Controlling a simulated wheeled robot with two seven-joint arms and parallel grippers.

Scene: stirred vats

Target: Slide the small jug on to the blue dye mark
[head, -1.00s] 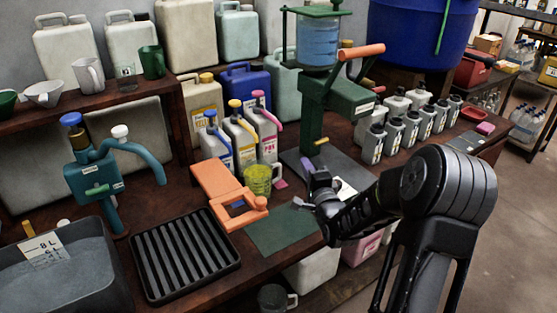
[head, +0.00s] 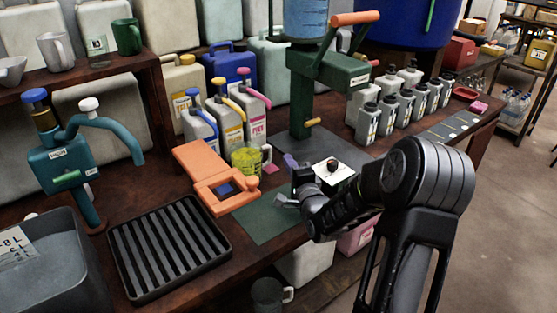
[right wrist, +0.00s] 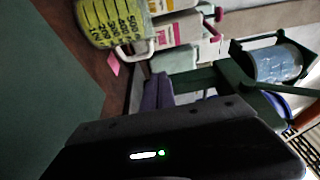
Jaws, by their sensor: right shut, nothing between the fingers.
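The small jug (head: 247,157) is clear with a yellow-green tint and a pale handle. It stands upright on the brown bench, behind the orange frame. In the right wrist view the jug (right wrist: 112,22) is at the top left, with dark printing. A dark blue patch (head: 225,189) shows in the orange frame's opening; I cannot tell whether it is the dye mark. My right gripper (head: 290,160) is shut and empty, to the right of the jug and apart from it. Its purple fingers (right wrist: 157,92) show in the wrist view. My left gripper is out of view.
The orange frame (head: 200,165) lies beside a green mat (head: 262,222). A pink patch (head: 271,169) lies by the jug. Several labelled bottles (head: 228,118) stand behind it. A green press (head: 345,75) stands behind my gripper, and a black ribbed tray (head: 170,245) is front left.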

